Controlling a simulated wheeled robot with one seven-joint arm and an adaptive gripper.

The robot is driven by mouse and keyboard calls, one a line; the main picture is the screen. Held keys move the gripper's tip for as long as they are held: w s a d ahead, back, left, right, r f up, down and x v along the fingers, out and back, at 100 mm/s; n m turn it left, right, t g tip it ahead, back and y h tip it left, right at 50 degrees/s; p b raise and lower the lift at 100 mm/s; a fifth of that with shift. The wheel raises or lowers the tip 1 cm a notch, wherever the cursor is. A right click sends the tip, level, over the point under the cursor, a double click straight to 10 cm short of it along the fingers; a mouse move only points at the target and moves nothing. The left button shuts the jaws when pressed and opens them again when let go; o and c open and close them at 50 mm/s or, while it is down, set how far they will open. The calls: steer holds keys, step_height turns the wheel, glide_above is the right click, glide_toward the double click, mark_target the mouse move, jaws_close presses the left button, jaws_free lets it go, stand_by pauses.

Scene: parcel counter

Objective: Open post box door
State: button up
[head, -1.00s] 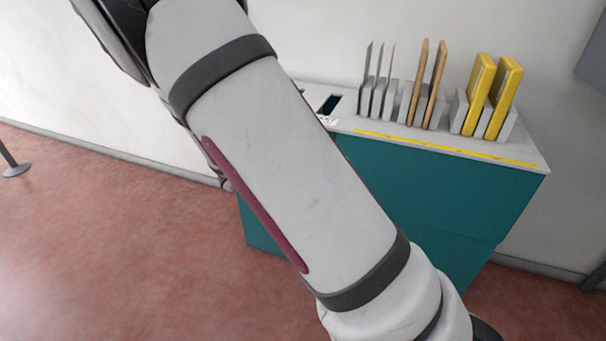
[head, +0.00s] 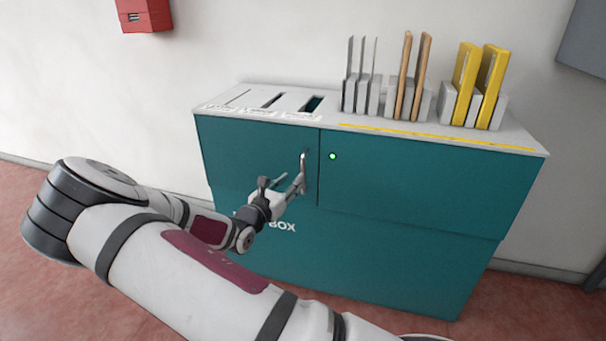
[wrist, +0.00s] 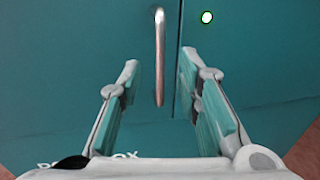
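The post box (head: 400,265) is a teal cabinet with a pale grey top against the wall. Its door (head: 240,160) is the left front panel and looks closed, with a vertical metal handle (head: 303,172) near its right edge. My gripper (head: 289,181) is in front of the door at the handle's height. In the wrist view my gripper (wrist: 172,90) is open, its two fingers spread wide. The handle (wrist: 159,60) stands between and ahead of the fingers, nearer the left one. I see no contact with it there.
A green light (head: 333,156) shows on the panel right of the door seam. A red box (head: 145,14) hangs on the wall. Red floor is free at the left.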

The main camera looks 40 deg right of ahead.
mark_target(302, 170)
steer(key=b+x, duration=0.2)
steer(key=x, duration=0.6)
steer(key=shift+d, duration=0.15)
jaws_close()
